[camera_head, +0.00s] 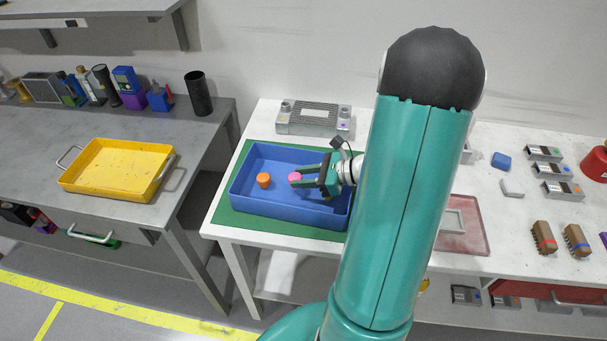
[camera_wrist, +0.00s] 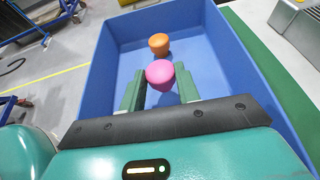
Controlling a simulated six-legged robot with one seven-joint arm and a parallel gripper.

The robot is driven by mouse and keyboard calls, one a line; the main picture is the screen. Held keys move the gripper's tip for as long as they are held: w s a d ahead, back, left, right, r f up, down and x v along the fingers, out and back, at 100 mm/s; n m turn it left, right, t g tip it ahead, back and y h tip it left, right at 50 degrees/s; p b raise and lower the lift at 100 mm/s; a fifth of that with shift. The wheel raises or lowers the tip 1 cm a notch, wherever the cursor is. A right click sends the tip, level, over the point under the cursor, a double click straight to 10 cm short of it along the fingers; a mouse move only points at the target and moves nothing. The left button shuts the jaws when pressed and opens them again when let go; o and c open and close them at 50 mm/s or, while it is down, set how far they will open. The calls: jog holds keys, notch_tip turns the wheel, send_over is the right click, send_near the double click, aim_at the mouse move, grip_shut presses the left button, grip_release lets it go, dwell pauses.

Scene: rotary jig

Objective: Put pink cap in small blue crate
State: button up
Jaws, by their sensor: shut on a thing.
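The pink cap (camera_head: 295,177) is between the fingers of my gripper (camera_head: 303,177), over the inside of the small blue crate (camera_head: 275,212). In the wrist view the pink cap (camera_wrist: 160,74) sits between the two green fingertips of my gripper (camera_wrist: 160,88), and the blue crate's wall (camera_wrist: 98,72) surrounds it. My gripper is shut on the pink cap. I cannot tell whether the cap touches the crate floor. An orange cap (camera_head: 263,180) lies in the crate; it also shows just beyond the pink cap in the wrist view (camera_wrist: 159,43).
The crate stands on a green mat (camera_head: 228,217) on the white table. A grey metal fixture (camera_head: 314,119) is behind it. A yellow tray (camera_head: 118,171) stands on the grey bench at left. My arm hides part of the table to the right.

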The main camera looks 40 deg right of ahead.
jog(key=shift+f, duration=0.15)
jog(key=o, duration=0.9)
jog(key=shift+o, duration=0.2)
